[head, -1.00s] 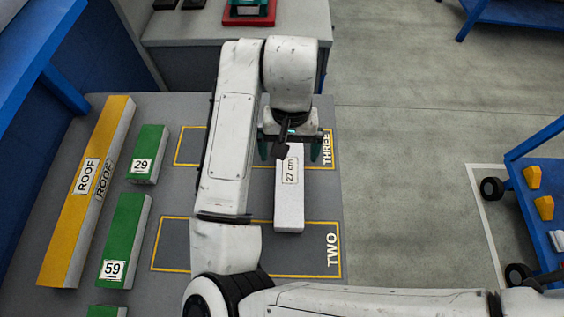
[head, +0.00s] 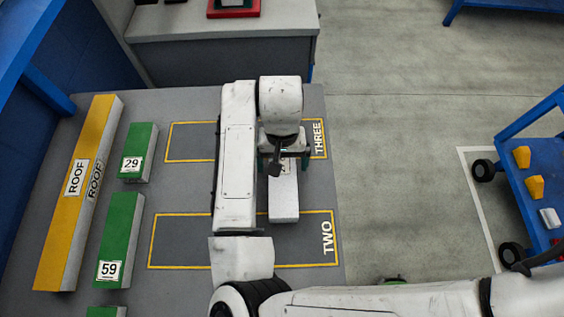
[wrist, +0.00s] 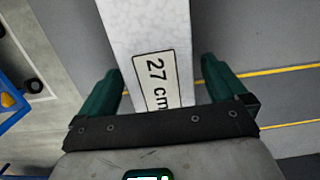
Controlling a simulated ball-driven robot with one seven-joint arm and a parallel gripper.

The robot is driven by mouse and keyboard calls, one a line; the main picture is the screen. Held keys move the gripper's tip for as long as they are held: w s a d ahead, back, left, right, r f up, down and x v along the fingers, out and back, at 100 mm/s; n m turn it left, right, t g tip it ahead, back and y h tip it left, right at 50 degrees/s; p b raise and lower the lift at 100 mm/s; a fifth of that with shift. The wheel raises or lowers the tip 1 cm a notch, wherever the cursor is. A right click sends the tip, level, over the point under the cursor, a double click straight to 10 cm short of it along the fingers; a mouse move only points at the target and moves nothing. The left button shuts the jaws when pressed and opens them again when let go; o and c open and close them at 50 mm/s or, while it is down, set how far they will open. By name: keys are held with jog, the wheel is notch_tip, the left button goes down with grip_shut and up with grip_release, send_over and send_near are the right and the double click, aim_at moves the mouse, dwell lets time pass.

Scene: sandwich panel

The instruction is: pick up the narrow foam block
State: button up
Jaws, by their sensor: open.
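The narrow foam block (head: 284,204) is white with a "27 cm" label. It lies lengthwise on the grey table between the outlined areas THREE and TWO, its near end inside TWO. My gripper (head: 284,163) is open over the far part of the block and hides that part in the head view. In the wrist view the block (wrist: 146,25) runs between the two green fingers of my gripper (wrist: 160,72), one finger on each side. The right finger looks slightly apart from the block; whether the left one touches is unclear.
A long yellow ROOF block (head: 75,200) and green blocks marked 29 (head: 138,145) and 59 (head: 120,225) lie on the table's left. A blue cart (head: 540,190) stands at the right. The floor between table and cart is mostly clear.

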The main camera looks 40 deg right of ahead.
jog(key=shift+c, duration=0.3)
jog(key=c, duration=1)
jog(key=shift+r, duration=0.1)
